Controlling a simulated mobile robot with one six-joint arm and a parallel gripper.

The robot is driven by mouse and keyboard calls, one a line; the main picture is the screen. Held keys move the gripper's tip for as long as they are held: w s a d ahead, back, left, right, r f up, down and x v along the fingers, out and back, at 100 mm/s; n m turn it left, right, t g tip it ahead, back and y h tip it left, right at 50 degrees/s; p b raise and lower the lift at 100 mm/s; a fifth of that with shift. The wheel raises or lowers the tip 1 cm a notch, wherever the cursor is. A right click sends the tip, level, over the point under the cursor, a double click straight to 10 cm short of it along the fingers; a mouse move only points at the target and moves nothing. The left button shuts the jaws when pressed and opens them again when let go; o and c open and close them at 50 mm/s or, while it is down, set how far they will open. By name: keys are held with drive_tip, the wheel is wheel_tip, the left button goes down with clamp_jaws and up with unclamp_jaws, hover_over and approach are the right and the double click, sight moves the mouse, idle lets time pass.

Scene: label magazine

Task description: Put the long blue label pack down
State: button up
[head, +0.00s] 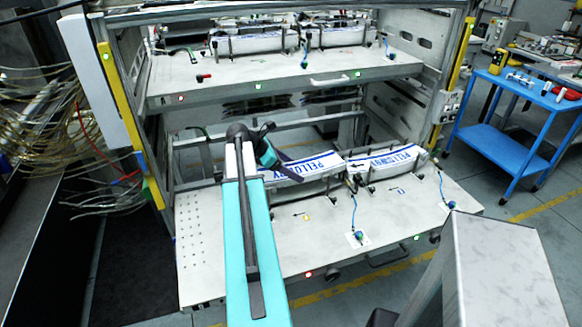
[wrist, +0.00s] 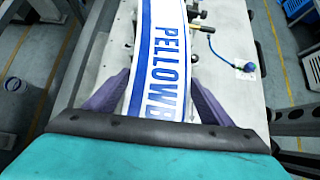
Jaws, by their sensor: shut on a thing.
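The long label pack (head: 312,166), white with blue stripes and blue lettering, is at the lower drawer of the magazine. In the wrist view the pack (wrist: 160,50) runs away from me between the two purple fingers of my gripper (wrist: 158,84), one along each long side. My gripper (head: 278,158) is shut on the near end of the pack. My arm hides that end in the head view. I cannot tell whether the pack touches the drawer surface (head: 270,235) under it.
A second white and blue pack (head: 385,161) stands to the right in the lower drawer. An upper drawer (head: 270,82) with more packs is above. Blue-tipped cables (head: 358,234) rise from the lower drawer. The drawer's front left is bare. A blue cart (head: 500,150) stands at right.

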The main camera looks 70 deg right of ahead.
drive_tip(key=shift+f, duration=0.2)
drive_tip(key=o, duration=1.6)
drive_tip(key=shift+c, duration=0.2)
drive_tip(key=shift+r, duration=0.1)
drive_tip(key=shift+r, duration=0.45)
drive_tip(key=b+v, duration=0.2)
drive_tip(key=v, duration=0.9)
drive_tip(key=shift+a, duration=0.1)
drive_tip(key=shift+w+a+r, duration=0.2)
drive_tip(key=shift+w+r, duration=0.05)
drive_tip(key=shift+r, duration=0.1)
drive_tip(key=shift+r, duration=0.1)
